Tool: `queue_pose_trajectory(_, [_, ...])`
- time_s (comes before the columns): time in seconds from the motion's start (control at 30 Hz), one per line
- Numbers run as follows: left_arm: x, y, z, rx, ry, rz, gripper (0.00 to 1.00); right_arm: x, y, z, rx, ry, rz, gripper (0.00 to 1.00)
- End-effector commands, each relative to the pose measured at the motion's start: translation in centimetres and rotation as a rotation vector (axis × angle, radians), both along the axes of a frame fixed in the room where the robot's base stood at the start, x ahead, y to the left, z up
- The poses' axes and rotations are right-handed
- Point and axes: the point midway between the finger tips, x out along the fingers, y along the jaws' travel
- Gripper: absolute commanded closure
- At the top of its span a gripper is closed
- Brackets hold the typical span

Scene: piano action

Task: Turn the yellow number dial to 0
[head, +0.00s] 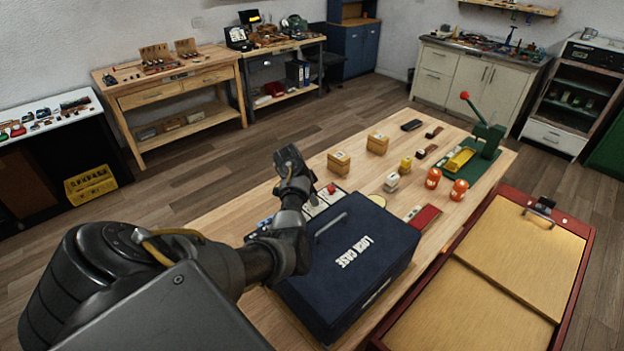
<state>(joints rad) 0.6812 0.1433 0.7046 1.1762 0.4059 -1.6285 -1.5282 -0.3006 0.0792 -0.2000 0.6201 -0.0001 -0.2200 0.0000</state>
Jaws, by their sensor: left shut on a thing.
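My left gripper (294,183) is over the table, just behind the dark blue latch case (352,262). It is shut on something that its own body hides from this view. A light panel (327,201) with a red knob (331,188) lies by the gripper, partly covered by my arm and the case. I cannot make out a yellow number dial or its digits; it may be behind the gripper. A small yellow object (406,163) stands apart, farther right on the table; I cannot tell what it is. My right gripper is not in view.
Two tan boxes (377,143), a white item (391,181) and orange jars (459,190) stand on the table (215,222). A green press (488,139) with a red-knobbed lever is at the far right end. A red-framed case (522,262) stands at the right front.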

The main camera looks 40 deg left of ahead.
Motion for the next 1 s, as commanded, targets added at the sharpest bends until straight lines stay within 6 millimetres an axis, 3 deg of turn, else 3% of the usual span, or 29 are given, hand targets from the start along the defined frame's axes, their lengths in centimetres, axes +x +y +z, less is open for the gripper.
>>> queue_pose_trajectory(0.5, [0.25,0.27,0.05,0.0,-0.003,-0.36,0.93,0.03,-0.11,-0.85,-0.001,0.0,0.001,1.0])
queue_pose_trajectory(1.0, [0.32,0.3,0.1,0.001,-0.003,-0.44,0.93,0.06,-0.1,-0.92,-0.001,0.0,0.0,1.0])
